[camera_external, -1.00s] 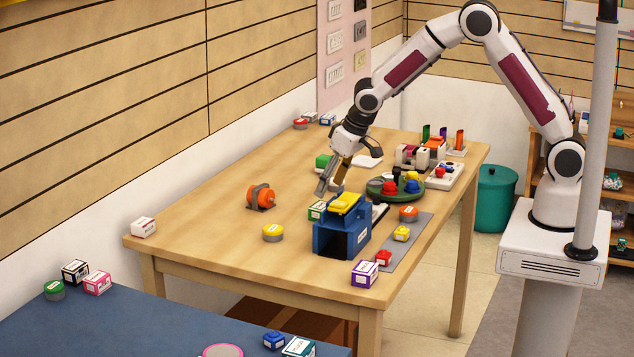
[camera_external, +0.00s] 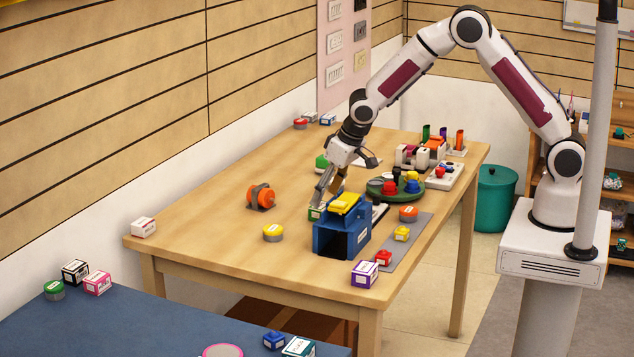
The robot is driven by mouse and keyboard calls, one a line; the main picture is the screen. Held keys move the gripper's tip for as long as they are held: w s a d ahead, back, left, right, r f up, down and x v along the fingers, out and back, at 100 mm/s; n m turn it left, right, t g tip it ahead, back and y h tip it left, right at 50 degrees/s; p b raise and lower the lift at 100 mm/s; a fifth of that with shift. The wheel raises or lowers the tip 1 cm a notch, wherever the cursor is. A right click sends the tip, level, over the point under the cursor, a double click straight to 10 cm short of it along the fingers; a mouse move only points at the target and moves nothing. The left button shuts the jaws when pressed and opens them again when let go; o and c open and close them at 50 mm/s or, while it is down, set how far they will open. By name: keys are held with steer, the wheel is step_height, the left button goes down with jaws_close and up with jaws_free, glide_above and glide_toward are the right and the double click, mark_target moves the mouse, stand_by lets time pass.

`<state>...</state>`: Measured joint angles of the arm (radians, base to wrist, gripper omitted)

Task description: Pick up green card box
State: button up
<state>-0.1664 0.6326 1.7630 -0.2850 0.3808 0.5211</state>
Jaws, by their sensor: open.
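A small green card box (camera_external: 314,214) with a white label sits on the wooden table, close beside the left rear of a blue box-shaped holder (camera_external: 330,239) with a yellow top. My gripper (camera_external: 327,199) is open and points down at the green card box. Its fingers are right at or just above the box and overlap it in the picture. I cannot tell whether they touch it. Part of the box is hidden by the fingers and the blue holder.
An orange spool (camera_external: 261,197) and a yellow-topped tin (camera_external: 273,233) stand left of the box. A green round tray (camera_external: 411,196) with coloured pieces lies to the right. A purple-edged box (camera_external: 364,274) stands near the front edge. The table's left middle is clear.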

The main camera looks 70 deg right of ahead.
mark_target(321, 205)
stand_by(0.3)
steer(key=shift+w+d+f, duration=0.15)
steer(key=shift+w+f, duration=0.1)
steer(key=shift+f, duration=0.25)
steer(key=shift+w+d+f, duration=0.2)
steer(key=shift+f, duration=0.35)
steer(key=shift+w+d+f, duration=0.15)
steer(key=shift+w+f, duration=0.1)
steer(key=shift+f, duration=0.25)
steer(key=shift+x, duration=0.85)
steer(key=c, duration=1.2)
